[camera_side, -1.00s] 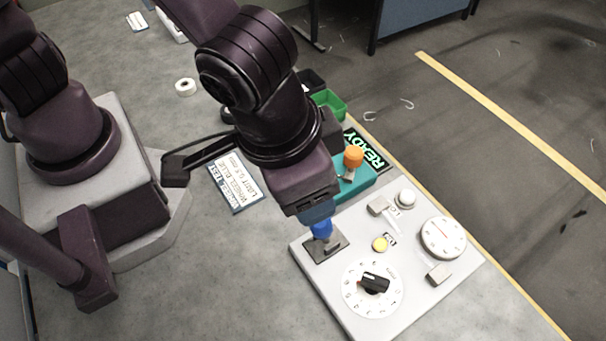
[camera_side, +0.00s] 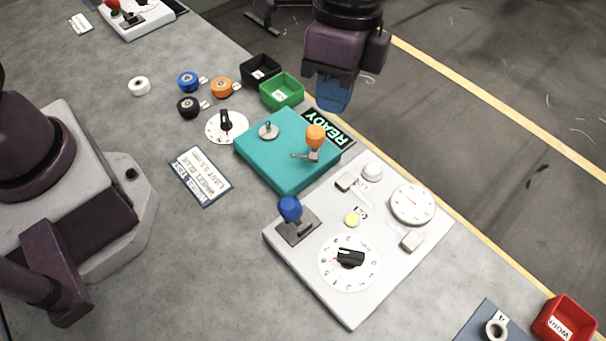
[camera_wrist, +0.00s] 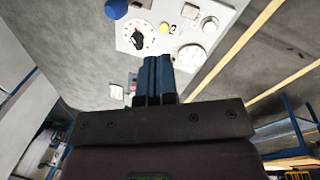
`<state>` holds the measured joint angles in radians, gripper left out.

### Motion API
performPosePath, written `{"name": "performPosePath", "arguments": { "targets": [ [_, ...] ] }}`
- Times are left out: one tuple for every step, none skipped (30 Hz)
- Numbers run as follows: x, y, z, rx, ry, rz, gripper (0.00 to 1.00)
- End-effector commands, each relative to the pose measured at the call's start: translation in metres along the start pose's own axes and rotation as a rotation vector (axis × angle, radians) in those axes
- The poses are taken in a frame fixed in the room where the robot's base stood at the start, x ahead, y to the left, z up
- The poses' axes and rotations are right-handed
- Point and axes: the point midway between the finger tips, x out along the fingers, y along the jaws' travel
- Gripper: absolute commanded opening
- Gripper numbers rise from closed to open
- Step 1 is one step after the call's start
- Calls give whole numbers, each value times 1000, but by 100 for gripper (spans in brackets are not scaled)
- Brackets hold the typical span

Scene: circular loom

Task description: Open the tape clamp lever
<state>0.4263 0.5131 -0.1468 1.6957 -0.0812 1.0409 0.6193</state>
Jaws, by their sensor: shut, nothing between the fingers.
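The teal block (camera_side: 268,155) carries a lever with an orange knob (camera_side: 315,137) and a small metal bracket (camera_side: 306,156) at its base. A second lever, with a blue ball knob (camera_side: 289,208), stands on a dark plate on the white panel (camera_side: 335,312). No label marks either one as the tape clamp lever. My gripper (camera_side: 333,98) is raised clear of both, appearing above the READY sign in the side view. Its blue fingers are together and empty. In the wrist view the fingers (camera_wrist: 158,68) are closed, with the blue knob (camera_wrist: 116,9) at the top edge.
The panel holds a black-knob dial (camera_side: 350,257), a yellow button (camera_side: 352,219) and a gauge (camera_side: 412,204). A READY sign (camera_side: 328,128), a green bin (camera_side: 282,90), a black bin (camera_side: 261,70) and several tape rolls lie behind. A red bin (camera_side: 565,320) is at front right.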

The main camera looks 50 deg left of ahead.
Motion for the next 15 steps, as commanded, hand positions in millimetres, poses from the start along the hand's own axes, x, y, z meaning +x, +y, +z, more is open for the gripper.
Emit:
{"name": "performPosePath", "arguments": {
  "targets": [
    [-3,4,-2,88,0,16,0],
    [-4,5,-3,137,0,23,0],
    [-5,6,-2,193,-4,33,0],
    [-6,7,-2,228,-6,39,0],
    [-5,8,-1,258,-8,42,0],
    [-5,9,0,290,-11,47,0],
    [-5,9,0,308,-12,47,0],
    [-4,9,0,321,-13,48,0],
    [-3,9,0,332,-13,49,0],
    [-1,9,0,336,-13,49,0],
    [2,9,0,337,-14,49,0],
    [6,10,1,338,-15,50,0],
    [10,10,1,337,-15,50,0],
    [15,10,1,337,-16,50,0],
    [22,10,1,336,-17,51,0]
  ]
}}
